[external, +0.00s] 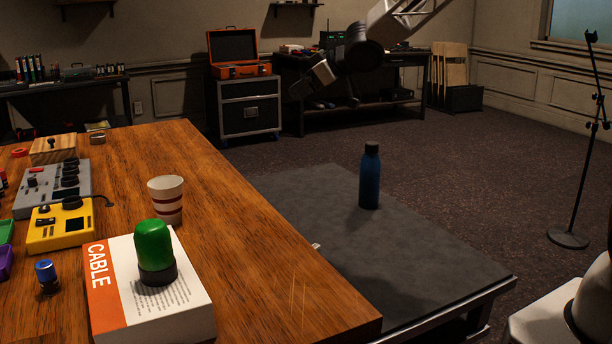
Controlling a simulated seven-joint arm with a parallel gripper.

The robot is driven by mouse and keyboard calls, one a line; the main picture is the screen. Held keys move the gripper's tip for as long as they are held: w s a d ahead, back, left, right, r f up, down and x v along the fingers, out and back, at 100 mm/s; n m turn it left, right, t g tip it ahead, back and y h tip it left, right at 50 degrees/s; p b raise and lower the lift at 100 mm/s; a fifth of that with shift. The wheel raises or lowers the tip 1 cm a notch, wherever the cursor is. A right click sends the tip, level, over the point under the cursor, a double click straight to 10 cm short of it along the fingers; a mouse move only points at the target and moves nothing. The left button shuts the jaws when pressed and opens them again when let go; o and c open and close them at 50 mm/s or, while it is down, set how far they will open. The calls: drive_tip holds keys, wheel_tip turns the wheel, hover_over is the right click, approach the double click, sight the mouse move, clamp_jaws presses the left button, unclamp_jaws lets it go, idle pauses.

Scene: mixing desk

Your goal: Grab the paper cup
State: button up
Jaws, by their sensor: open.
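The paper cup (166,200), white with dark red stripes, stands upright on the wooden desk, behind a green-domed object (154,245). That object stands on a white and orange box marked CABLE (106,298) and sits in front of the cup's lower part. My gripper (297,90) is high in the upper middle of the external view, well apart from the cup, to its right. It is open, and I see nothing held in it. Its fingers look small and dark, so their detail is hard to make out.
Grey (70,178) and yellow (62,228) pedal boxes and a cable lie left of the cup. A small blue-topped knob (47,275) is at the front left. A blue bottle (370,178) stands on the lower grey table (300,190). The desk (235,250) right of the cup is clear.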

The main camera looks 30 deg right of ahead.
drive_tip(key=a+f+n+g+y, duration=0.15)
drive_tip(key=a+f, duration=0.25)
drive_tip(key=a, duration=0.4)
drive_tip(key=a+f+n+g+y, duration=0.1)
drive_tip(key=a+f+n+y, duration=0.15)
drive_tip(key=a, duration=0.65)
drive_tip(key=n+g+y, duration=0.3)
drive_tip(key=g, duration=0.1)
approach(165, 183)
drive_tip(key=s+a, duration=0.2)
drive_tip(key=s, duration=0.1)
drive_tip(key=shift+a+r, duration=0.1)
drive_tip(key=shift+r, duration=0.05)
drive_tip(key=shift+a, duration=0.1)
drive_tip(key=shift+x, duration=1.25)
drive_tip(key=shift+x, duration=2.55)
drive_tip(key=shift+r, duration=0.1)
drive_tip(key=c, duration=0.8)
